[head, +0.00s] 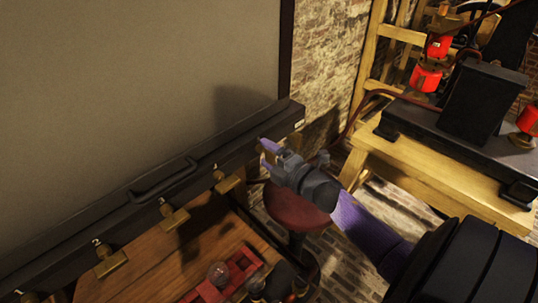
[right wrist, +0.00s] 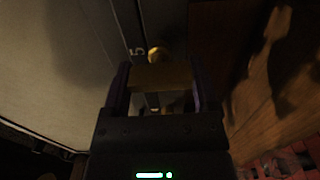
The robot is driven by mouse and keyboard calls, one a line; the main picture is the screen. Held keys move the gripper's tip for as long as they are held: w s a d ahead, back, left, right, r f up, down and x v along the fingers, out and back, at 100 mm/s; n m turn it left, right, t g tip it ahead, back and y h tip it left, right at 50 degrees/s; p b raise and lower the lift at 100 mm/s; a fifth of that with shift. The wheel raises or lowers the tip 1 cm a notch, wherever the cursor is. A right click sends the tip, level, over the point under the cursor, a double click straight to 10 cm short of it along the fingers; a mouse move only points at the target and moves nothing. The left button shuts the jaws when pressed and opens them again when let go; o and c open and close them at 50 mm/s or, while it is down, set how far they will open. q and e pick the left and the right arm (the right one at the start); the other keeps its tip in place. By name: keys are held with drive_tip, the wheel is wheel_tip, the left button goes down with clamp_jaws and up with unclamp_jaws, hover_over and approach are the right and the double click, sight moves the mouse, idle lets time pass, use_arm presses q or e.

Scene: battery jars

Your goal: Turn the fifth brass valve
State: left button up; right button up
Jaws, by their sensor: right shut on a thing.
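The fifth brass valve (right wrist: 160,76) is between the two fingers of my right gripper in the right wrist view, with a number 5 on the dark rail (right wrist: 125,25) beside it. My right gripper (head: 268,152) is shut on this valve at the right end of the black rail (head: 75,238) in the head view; the gripper largely hides the valve there. The fourth valve (head: 228,181), third valve (head: 175,214) and second valve (head: 110,261) stick out along the rail to the left. My left gripper is not in view.
A wooden bench top (head: 150,262) lies below the rail, with a red tray (head: 240,268) on it. A dark red round stool (head: 298,212) stands under my right gripper. A wooden stand (head: 425,175) bears black equipment at the right. A large grey panel (head: 130,90) rises behind the rail.

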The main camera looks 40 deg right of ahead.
drive_tip(key=o, duration=1.1)
drive_tip(key=shift+s, duration=0.1)
drive_tip(key=s, duration=0.9)
drive_tip(key=shift+s+d, duration=0.35)
drive_tip(key=shift+d, duration=0.05)
